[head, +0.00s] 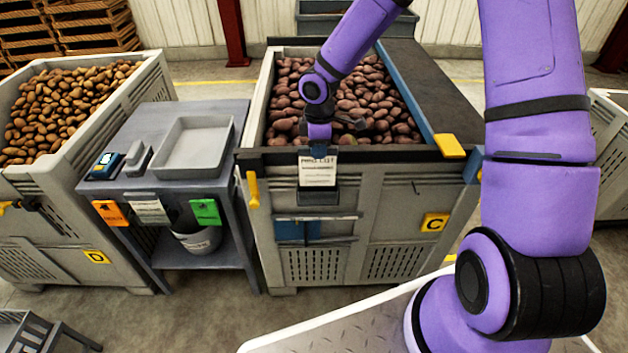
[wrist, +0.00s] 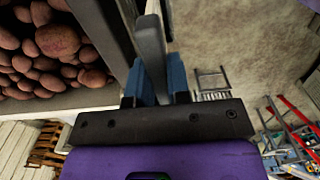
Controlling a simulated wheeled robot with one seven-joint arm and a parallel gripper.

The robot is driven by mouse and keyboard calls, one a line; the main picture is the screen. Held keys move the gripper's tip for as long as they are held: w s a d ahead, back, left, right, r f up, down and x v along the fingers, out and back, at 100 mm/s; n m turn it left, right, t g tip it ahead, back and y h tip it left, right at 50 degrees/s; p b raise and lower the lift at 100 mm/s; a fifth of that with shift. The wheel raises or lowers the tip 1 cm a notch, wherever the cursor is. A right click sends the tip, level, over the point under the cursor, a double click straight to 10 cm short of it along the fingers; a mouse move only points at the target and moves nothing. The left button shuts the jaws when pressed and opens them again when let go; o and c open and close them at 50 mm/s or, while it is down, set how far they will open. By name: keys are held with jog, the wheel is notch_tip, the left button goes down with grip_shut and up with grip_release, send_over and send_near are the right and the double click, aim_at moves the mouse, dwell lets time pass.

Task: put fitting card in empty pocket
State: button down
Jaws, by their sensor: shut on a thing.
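My gripper (head: 318,150) points down at the front wall of crate C (head: 385,190), below its dark top edge. It is shut on a white card (head: 318,172) with dark print, too small to read surely. The card hangs upright below the fingers. In the wrist view my blue fingers (wrist: 156,80) pinch a grey slab (wrist: 152,45), seen nearly edge-on. A dark holder (head: 318,197) on the crate front shows just under the card. I cannot tell whether the card's lower edge is inside it or in front of it.
Red potatoes (head: 350,95) fill crate C. A grey table (head: 222,150) at its left bears a tray (head: 196,147), with orange (head: 110,213), white (head: 150,210) and green (head: 205,211) cards on its front. Crate D (head: 60,225) stands farther left. A yellow handle (head: 253,188) juts out beside the holder.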

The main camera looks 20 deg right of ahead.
send_over(318, 185)
jog(key=shift+w+d+f, duration=0.1)
jog(key=shift+f, duration=3.35)
jog(key=c, duration=1.1)
grip_release()
jog(key=shift+f, duration=0.15)
